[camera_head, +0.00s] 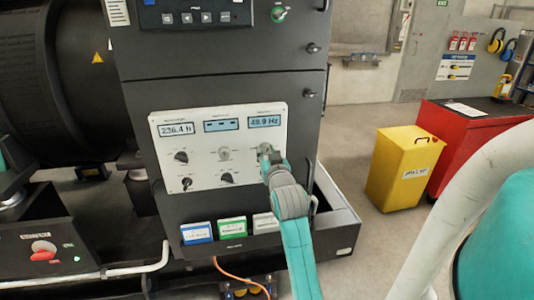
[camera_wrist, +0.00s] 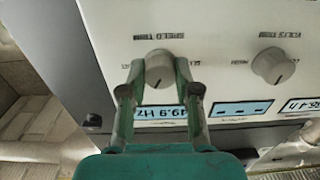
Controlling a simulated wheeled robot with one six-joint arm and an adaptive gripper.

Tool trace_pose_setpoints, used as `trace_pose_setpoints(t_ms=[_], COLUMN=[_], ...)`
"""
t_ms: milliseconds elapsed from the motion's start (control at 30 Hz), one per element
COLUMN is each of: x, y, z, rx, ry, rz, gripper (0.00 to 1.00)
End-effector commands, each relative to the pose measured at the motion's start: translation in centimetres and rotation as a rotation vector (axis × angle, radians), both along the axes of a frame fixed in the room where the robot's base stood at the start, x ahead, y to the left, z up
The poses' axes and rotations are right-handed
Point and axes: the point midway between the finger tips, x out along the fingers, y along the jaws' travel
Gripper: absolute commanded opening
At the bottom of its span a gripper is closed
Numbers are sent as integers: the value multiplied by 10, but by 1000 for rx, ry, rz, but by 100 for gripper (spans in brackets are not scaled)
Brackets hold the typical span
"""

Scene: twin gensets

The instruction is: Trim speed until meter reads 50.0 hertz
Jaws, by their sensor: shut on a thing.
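The speed trim knob (camera_wrist: 159,71) is a round light-grey knob with a dark pointer line, on the white control panel (camera_head: 200,112). My gripper (camera_wrist: 160,66) is shut on it, one finger on each side. In the head view my gripper (camera_head: 268,160) reaches the knob at the panel's right and covers most of it. The frequency meter (camera_head: 265,121) above the knob reads about 49.9 Hz. In the wrist view, which is upside down, the meter (camera_wrist: 172,114) lies partly behind the fingers and also shows 49.9 Hz.
The volts trim knob (camera_wrist: 272,65) sits beside the speed knob. The left meter (camera_head: 175,129) reads about 236.4; the middle display (camera_head: 221,125) shows dashes. Cabinet handles (camera_head: 312,48) stick out at the right. A yellow bin (camera_head: 402,170) stands on the open floor.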

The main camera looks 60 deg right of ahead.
Motion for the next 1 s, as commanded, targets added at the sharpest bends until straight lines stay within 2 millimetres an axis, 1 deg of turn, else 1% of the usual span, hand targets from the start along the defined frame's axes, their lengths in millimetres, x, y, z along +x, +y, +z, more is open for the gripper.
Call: trace_pose_setpoints(t_ms=[200, 600, 633, 667, 700, 733, 1000], x=[0, 0, 0, 0, 0, 0, 0], y=[0, 0, 0, 0, 0, 0, 0], z=[0, 0, 0, 0, 0, 0, 0], rx=[31, 35, 35, 35, 35, 35, 35], ry=[-37, -41, -41, -41, -41, -41, -41], rz=[0, 0, 0, 0, 0, 0, 0], gripper=[0, 0, 37, 44, 54, 57, 57])
